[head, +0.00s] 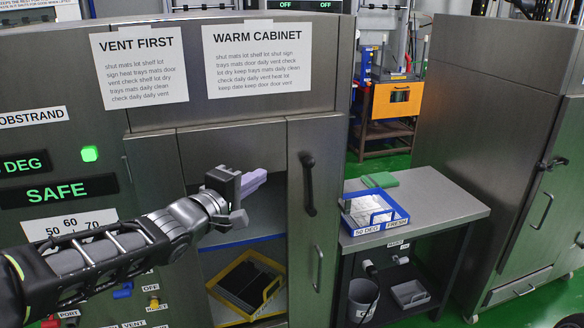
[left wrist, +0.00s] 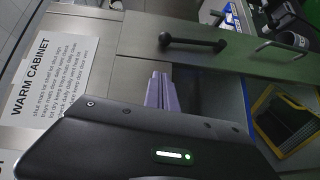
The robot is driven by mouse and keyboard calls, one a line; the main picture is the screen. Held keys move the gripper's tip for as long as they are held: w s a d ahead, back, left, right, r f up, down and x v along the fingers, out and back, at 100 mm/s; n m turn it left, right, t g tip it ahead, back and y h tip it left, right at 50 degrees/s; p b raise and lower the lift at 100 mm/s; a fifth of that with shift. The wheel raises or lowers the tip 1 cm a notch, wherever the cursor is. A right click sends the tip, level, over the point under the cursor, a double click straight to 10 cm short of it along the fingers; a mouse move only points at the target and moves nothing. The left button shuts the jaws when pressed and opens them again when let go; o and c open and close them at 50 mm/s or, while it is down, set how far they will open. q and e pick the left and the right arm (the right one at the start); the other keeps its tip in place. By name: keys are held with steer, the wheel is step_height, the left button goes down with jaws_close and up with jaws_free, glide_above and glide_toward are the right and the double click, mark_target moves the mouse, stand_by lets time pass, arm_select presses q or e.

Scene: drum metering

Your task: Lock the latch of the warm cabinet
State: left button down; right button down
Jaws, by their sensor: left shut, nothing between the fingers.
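The warm cabinet (head: 258,108) stands in front of me, named by a sign on its top panel. A black lever latch (head: 308,183) sits on the narrow steel door panel (head: 300,240), near upright; it also shows in the left wrist view (left wrist: 192,42). A bar handle (head: 318,268) is below it. Left of this panel the cabinet front is open, with its inside visible. My left gripper (head: 256,178) is in front of that opening, left of the latch and apart from it. Its lilac fingers (left wrist: 158,90) are shut and empty. My right gripper is out of view.
A yellow-edged tray (head: 247,312) is inside the cabinet, under a blue-edged shelf (head: 245,241). To the right, a steel table (head: 440,197) carries a blue tray (head: 374,226) and a green item (head: 380,180). Another steel cabinet (head: 480,130) stands at far right.

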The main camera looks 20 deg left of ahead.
arm_select(q)
glide_toward(303, 159)
steer(key=w+a, duration=0.1)
steer(key=w, duration=0.1)
steer(key=w+a, duration=0.1)
steer(key=shift+w+a+f, duration=0.2)
steer(key=shift+a+f, duration=0.1)
steer(key=w+d, duration=0.2)
steer(key=shift+d+f, duration=0.15)
steer(key=shift+d, duration=0.25)
steer(key=shift+w+d+f, duration=0.1)
steer(key=shift+w+d, duration=0.15)
steer(key=shift+d, duration=0.1)
steer(key=shift+p, duration=0.35)
